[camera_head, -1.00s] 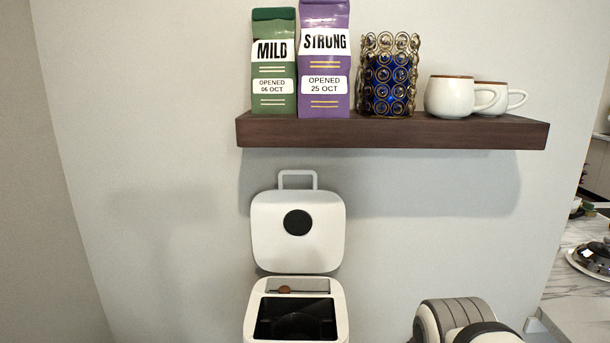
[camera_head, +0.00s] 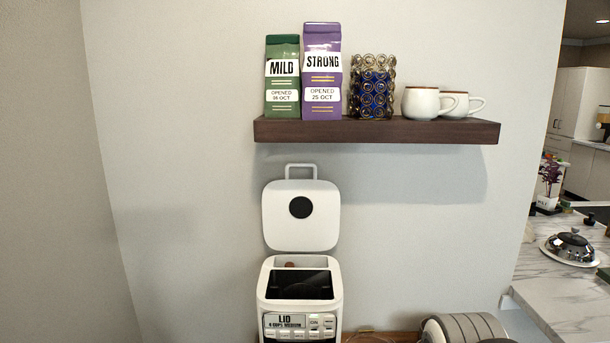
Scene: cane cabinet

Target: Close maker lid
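The white maker (camera_head: 265,311) stands against the wall below the shelf. Its lid (camera_head: 321,230) is open and upright behind the body, with a round black disc on its inner face and a handle loop (camera_head: 301,166) at its top edge. The dark opening of the maker is uncovered. The front display reads "LID" and "4 CUPS MEDIUM", with several buttons beside and below it. My gripper is not in view.
A marble counter (camera_head: 560,290) with a silver dome (camera_head: 571,246) is at the right.

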